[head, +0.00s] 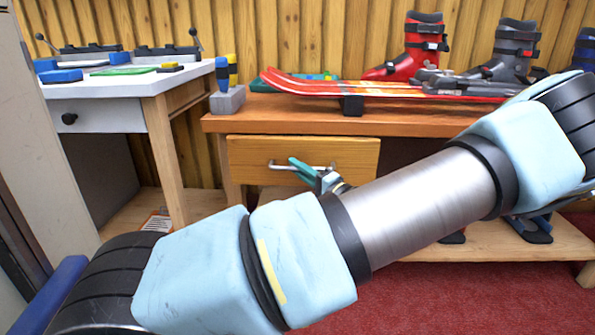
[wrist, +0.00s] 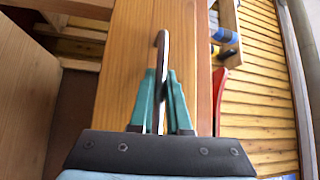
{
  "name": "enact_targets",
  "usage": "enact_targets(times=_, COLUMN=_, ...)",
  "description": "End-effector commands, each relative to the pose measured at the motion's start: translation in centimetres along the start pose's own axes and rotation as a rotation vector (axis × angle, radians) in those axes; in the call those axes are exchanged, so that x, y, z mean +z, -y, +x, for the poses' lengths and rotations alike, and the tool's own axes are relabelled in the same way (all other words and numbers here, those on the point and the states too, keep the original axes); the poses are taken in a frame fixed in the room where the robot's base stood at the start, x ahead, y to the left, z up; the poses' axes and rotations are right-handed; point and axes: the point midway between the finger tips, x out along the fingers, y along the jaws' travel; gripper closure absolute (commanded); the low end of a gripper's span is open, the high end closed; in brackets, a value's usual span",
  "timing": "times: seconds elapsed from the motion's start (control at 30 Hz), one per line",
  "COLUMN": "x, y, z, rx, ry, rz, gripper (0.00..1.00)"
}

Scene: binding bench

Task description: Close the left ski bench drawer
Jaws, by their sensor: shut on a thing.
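The left ski bench drawer (head: 250,158) has a light wood front and sits under the left end of the orange-brown bench top. Its metal bar handle (head: 281,166) runs across the front. I see no clear gap between the front and the bench, and cannot tell whether it is slightly out. My gripper (head: 304,169) is at the handle, its teal fingers partly hidden by my wrist and arm. In the wrist view, the fingers (wrist: 161,98) are shut on the handle (wrist: 162,48), one on each side, with the drawer front (wrist: 120,75) behind.
Skis (head: 300,85), a red ski boot (head: 420,45), a grey boot (head: 512,50) and a grey tool holder (head: 227,100) stand on the bench top. A white-topped table (head: 110,88) stands at the left. Red carpet (head: 450,290) lies in front of the bench. My arm crosses the foreground.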

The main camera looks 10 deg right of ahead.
Motion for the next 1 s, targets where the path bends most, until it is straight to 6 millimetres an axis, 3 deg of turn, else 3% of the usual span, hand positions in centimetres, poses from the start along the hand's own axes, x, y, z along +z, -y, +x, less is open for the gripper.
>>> enact_targets(times=0.13, x=-2.5, y=-0.6, z=2.6, rx=-0.001, ry=0.0, rz=-0.001, gripper=1.0)
enact_targets(times=0.3, x=-4.4, y=-1.2, z=4.3, rx=0.0, ry=-0.002, rz=0.001, gripper=1.0)
enact_targets(times=0.63, x=-4.8, y=-1.3, z=4.7, rx=0.002, ry=-0.004, rz=0.001, gripper=1.0)
enact_targets(times=0.67, x=-4.8, y=-1.3, z=4.7, rx=0.002, ry=-0.004, rz=0.001, gripper=0.85)
enact_targets(times=0.77, x=-4.8, y=-1.3, z=4.7, rx=0.002, ry=-0.004, rz=0.001, gripper=0.73)
enact_targets(times=1.0, x=-4.7, y=-1.3, z=4.6, rx=0.002, ry=-0.003, rz=0.001, gripper=0.73)
